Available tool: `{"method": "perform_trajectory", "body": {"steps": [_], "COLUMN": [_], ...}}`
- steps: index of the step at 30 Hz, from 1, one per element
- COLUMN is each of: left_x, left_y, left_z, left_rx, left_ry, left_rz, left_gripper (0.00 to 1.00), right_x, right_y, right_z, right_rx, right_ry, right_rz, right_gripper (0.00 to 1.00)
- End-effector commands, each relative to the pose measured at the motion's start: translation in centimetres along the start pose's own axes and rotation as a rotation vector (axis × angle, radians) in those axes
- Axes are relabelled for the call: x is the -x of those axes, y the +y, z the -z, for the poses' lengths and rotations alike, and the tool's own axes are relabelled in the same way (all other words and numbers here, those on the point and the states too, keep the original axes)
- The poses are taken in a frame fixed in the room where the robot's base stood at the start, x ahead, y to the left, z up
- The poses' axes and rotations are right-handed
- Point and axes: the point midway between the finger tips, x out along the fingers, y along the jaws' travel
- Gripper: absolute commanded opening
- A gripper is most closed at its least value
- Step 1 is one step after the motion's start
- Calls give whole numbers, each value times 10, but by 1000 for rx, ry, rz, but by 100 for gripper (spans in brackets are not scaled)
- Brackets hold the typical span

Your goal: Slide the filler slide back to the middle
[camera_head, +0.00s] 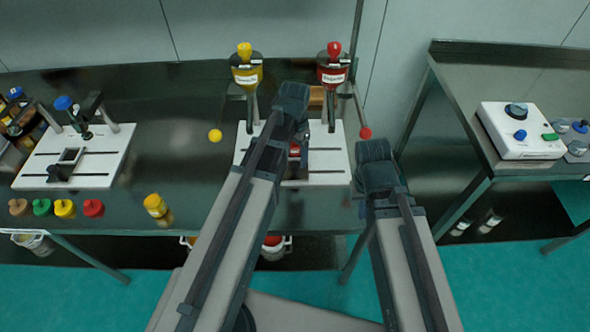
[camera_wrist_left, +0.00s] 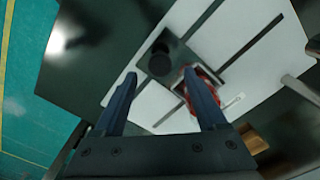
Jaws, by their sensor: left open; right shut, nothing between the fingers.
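The filler slide (camera_wrist_left: 176,50) is a dark piece with a round black knob and a square frame holding something red (camera_wrist_left: 205,92). It lies on the white slotted plate (camera_wrist_left: 230,35) under the yellow and red hoppers. In the head view my left arm covers most of it, with a little red showing. My left gripper (camera_wrist_left: 159,76) is open above the plate, its fingers pointing toward the slide. The knob appears between the fingertips; I cannot tell whether they touch it. My right gripper (camera_head: 364,203) is shut and empty, right of the plate.
The yellow hopper (camera_head: 246,75) and red hopper (camera_head: 333,73) stand above the plate's rear. Another slotted plate (camera_head: 110,145) lies further left. A control box (camera_head: 520,135) stands on the right table.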

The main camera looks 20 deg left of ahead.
Motion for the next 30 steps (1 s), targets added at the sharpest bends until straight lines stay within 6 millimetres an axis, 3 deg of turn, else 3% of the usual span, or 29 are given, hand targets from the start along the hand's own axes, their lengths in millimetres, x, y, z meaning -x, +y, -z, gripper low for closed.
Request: {"method": "perform_trajectory", "body": {"steps": [1, 7, 20, 30], "left_x": [-15, -37, -42, -42], "left_y": [0, 0, 0, 0], "left_z": [0, 0, 0, 0], "left_rx": [0, 0, 0, 0], "left_ry": [0, 0, 0, 0], "left_rz": [0, 0, 0, 0], "left_gripper": [74, 74, 72, 11], "right_x": [-15, -37, -41, -42], "right_y": [-1, -4, -4, -4], "right_z": [1, 2, 2, 2], "right_rx": [0, 0, 0, 0], "right_ry": [0, 0, 0, 0], "right_rz": [0, 0, 0, 0], "right_gripper": [0, 0, 0, 0]}}
